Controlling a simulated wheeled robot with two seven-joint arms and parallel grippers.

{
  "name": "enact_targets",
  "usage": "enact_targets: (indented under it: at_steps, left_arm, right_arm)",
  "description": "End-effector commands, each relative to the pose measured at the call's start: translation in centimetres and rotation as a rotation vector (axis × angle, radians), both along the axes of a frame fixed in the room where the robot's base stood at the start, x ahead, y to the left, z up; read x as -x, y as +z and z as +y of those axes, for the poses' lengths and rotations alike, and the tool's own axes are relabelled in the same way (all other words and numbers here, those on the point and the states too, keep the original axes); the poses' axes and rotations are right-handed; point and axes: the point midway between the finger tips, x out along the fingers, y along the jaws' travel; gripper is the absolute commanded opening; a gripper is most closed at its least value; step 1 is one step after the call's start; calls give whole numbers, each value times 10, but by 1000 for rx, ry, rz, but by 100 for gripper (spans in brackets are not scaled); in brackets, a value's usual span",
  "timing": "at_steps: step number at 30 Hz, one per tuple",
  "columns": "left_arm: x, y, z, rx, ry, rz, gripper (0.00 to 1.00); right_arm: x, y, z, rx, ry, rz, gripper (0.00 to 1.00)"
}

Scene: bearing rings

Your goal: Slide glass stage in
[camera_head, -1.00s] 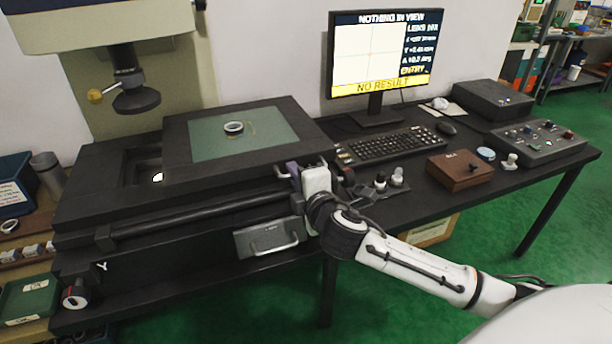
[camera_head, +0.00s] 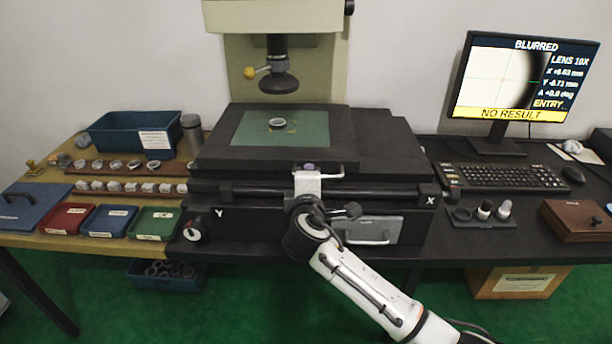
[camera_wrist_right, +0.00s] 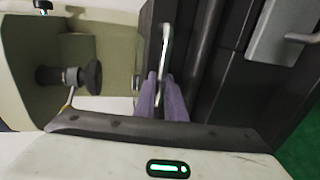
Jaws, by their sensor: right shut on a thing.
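The glass stage (camera_head: 305,126) is a green-tinted plate in a black frame, and it sits under the lens (camera_head: 279,84) of the measuring microscope. A metal bearing ring (camera_head: 278,123) lies flat on the glass, roughly below the lens and apart from it. My right gripper (camera_head: 309,168) is at the front edge of the stage, shut on its metal bar handle (camera_head: 335,173). In the right wrist view the purple fingers (camera_wrist_right: 163,92) close around the handle (camera_wrist_right: 166,45). My left gripper is not in view.
The monitor (camera_head: 522,78) reads BLURRED and NO RESULT. A keyboard (camera_head: 500,178) and lens caddy (camera_head: 482,215) are at right. Blue, red and green trays, with rows of rings, are at left. A drawer handle (camera_head: 373,239) lies below my gripper.

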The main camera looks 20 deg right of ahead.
Motion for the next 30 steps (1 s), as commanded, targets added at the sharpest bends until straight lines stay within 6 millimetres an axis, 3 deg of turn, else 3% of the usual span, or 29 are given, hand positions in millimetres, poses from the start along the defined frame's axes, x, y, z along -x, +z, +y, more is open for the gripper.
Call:
enact_targets:
  at_steps: [16,17,20,30]
  left_arm:
    - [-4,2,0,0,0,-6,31]
    - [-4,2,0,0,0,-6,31]
    - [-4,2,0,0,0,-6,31]
    - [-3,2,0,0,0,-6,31]
  right_arm:
    - [-1,1,-2,0,-20,-2,0]
    - [-1,1,-2,0,-20,-2,12]
    - [-1,1,-2,0,-20,-2,28]
    - [2,1,-1,0,-20,0,29]
